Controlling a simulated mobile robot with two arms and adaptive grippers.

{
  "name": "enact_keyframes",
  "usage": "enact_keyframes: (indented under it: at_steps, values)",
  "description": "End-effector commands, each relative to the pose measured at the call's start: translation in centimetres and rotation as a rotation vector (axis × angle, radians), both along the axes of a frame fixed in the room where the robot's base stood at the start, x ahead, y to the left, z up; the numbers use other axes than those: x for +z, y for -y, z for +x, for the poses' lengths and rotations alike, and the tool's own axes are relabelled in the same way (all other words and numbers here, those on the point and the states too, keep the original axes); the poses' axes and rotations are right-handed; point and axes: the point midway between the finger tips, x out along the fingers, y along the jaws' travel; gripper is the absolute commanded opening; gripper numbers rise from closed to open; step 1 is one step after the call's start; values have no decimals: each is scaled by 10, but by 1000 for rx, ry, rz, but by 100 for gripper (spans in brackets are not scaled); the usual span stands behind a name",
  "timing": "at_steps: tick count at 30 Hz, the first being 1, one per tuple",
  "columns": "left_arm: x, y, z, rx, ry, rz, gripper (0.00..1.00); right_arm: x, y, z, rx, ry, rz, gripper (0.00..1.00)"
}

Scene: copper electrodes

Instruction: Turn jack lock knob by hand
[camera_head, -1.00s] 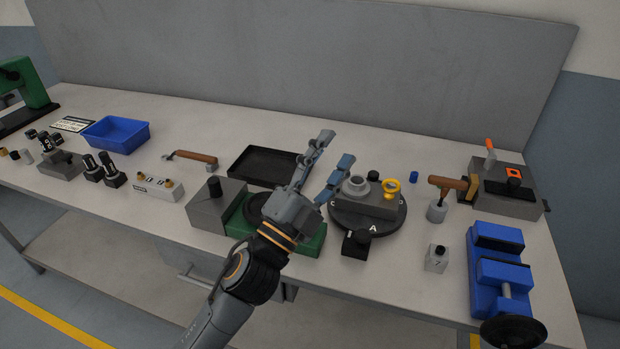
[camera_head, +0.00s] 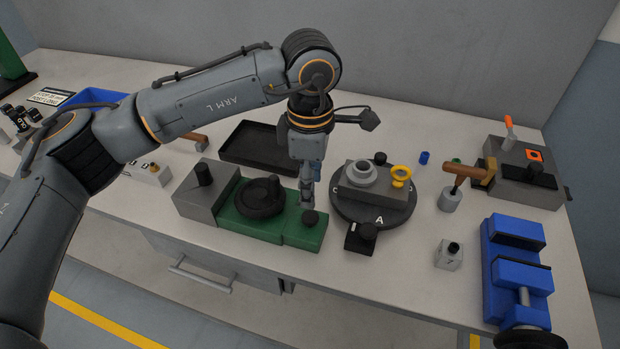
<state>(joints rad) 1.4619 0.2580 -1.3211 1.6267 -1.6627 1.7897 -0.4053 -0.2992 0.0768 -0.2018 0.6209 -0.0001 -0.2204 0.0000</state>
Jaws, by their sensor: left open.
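A green jack-like unit (camera_head: 238,229) sits on the bench, with a black handwheel (camera_head: 260,197) on top and a grey block (camera_head: 192,205) at its left end. A small black knob (camera_head: 310,217) stands on its right end; I take this as the lock knob. My left gripper (camera_head: 307,196) points down just above and behind this knob, fingers open and empty. The fingers are seen nearly edge-on, so whether they touch the knob cannot be told. My right gripper is out of view.
Right of the gripper is a round black turntable (camera_head: 385,219) marked A, with a grey block and a black clamp (camera_head: 361,238). A black tray (camera_head: 258,147) lies behind. A hammer (camera_head: 468,176), a blue vise (camera_head: 518,270) and a small numbered block (camera_head: 449,254) stand farther right.

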Motion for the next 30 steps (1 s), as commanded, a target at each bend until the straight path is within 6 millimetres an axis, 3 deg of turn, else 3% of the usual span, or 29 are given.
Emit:
enact_keyframes:
  at_steps: [21, 30]
  values:
    - [-76, -2, 0, 1, 0, 9, 48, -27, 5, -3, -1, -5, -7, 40]
    - [-76, -2, 1, 1, 2, 9, 48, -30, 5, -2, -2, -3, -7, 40]
